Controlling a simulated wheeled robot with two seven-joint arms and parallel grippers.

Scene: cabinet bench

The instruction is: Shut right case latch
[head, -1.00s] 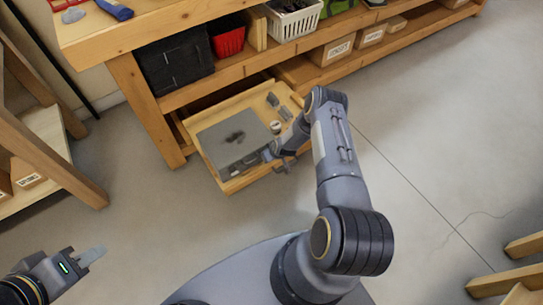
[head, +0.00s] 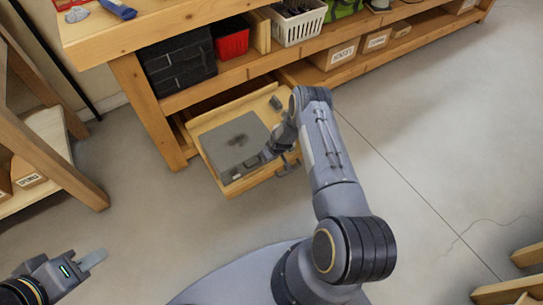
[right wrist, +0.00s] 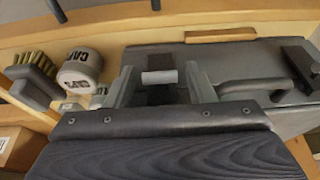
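The grey case (head: 232,143) lies with its lid down in the open wooden drawer. In the right wrist view the case (right wrist: 225,62) shows a dark handle (right wrist: 255,86) and a latch (right wrist: 159,77) with a light grey bar, at the end beside the cup; this is the right latch. A second dark latch (right wrist: 300,65) is at the far side. My right gripper (head: 272,155) is at the case's front right corner. In the right wrist view its fingers (right wrist: 160,88) stand apart on either side of the right latch; contact is unclear. My left gripper (head: 93,259) is away over the floor, seen side-on.
A white cup (right wrist: 80,70) marked CAPS and a brush (right wrist: 34,72) lie beside the case. The drawer (head: 236,188) sticks out below a shelf with a black box (head: 180,62), red bin (head: 231,40) and white basket (head: 298,24).

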